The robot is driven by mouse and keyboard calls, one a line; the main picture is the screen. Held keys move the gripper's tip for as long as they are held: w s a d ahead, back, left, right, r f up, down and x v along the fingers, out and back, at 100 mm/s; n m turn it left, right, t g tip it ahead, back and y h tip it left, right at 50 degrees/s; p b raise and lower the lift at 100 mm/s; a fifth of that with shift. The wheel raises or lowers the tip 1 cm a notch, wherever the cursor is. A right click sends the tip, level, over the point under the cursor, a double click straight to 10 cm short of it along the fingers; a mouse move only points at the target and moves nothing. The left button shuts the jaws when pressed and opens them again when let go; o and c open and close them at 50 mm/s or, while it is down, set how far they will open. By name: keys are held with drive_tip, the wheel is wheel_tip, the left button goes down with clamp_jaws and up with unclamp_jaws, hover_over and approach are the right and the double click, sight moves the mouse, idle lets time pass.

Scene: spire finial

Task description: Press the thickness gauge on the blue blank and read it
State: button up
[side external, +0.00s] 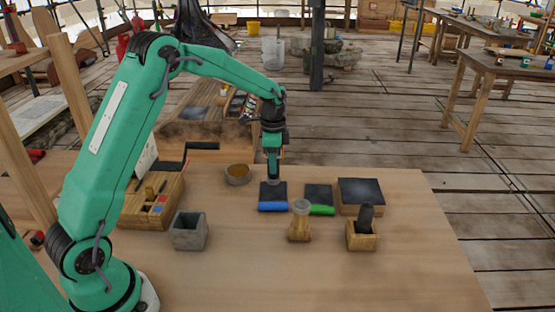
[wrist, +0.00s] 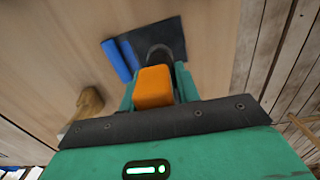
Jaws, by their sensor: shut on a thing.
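The blue blank is a dark square plate (side external: 272,189) with a blue strip (side external: 272,206) along its near edge, lying on the table. It also shows in the wrist view, plate (wrist: 168,38) and blue strip (wrist: 121,60). My gripper (side external: 273,165) points straight down over this plate and is shut on the orange-bodied thickness gauge (wrist: 154,87). The gauge's dark round foot (wrist: 159,54) lies over the plate. I cannot tell whether it touches the surface. The gauge's reading face is not visible, and its lower part is largely hidden by my gripper.
A similar dark plate with a green strip (side external: 321,210) lies just right. Nearer stand a wooden stand (side external: 299,231) and a wooden holder (side external: 362,240). The front table is clear.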

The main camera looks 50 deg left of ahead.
drive_tip(key=shift+f, duration=1.5)
drive_tip(key=o, duration=1.1)
drive_tip(key=shift+o, duration=0.2)
drive_tip(key=shift+r, duration=3.9)
drive_tip(key=shift+r, duration=0.1)
